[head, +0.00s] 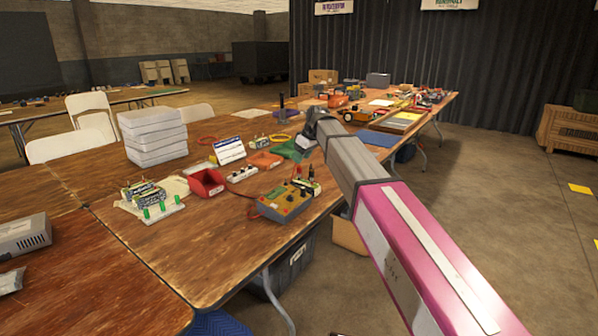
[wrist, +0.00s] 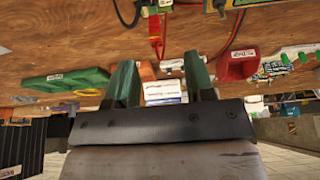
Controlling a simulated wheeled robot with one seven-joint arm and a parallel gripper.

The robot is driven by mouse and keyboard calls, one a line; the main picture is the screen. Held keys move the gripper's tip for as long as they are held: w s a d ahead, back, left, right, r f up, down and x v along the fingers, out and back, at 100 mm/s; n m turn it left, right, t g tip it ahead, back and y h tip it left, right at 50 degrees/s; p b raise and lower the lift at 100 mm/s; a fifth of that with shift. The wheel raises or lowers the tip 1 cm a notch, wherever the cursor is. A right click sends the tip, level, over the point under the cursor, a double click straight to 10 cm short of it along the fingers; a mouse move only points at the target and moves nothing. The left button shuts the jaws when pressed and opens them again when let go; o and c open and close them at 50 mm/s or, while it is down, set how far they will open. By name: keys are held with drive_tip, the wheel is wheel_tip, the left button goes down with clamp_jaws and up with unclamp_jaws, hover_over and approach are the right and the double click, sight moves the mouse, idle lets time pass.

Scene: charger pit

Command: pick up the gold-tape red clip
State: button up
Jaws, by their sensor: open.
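In the wrist view, my gripper (wrist: 160,72) has two green fingers standing apart with nothing held between them. A small red clip-like piece (wrist: 154,24) with a red lead lies beyond the fingertips, beside a dark one; I cannot make out gold tape on it. In the head view, small red and dark pieces (head: 305,183) sit at the back of a grey-and-orange control box (head: 285,203); which is the gold-tape red clip is too small to tell. My arm reaches over the table from the right, and its far end hides part of the tabletop.
A red bin (head: 207,184), a white power strip (head: 242,174), an orange tray (head: 265,160), a white sign card (head: 229,150) and stacked clear trays (head: 154,138) crowd the table. A circuit board (head: 150,198) stands left. The wooden tabletop (head: 160,255) in front is bare.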

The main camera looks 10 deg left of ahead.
sight(299, 171)
drive_tip(key=shift+d+x, duration=0.15)
drive_tip(key=shift+x, duration=1.2)
drive_tip(key=shift+d+x, duration=0.1)
drive_tip(key=shift+x, duration=1.25)
drive_tip(key=shift+w, duration=0.1)
drive_tip(key=c, duration=0.8)
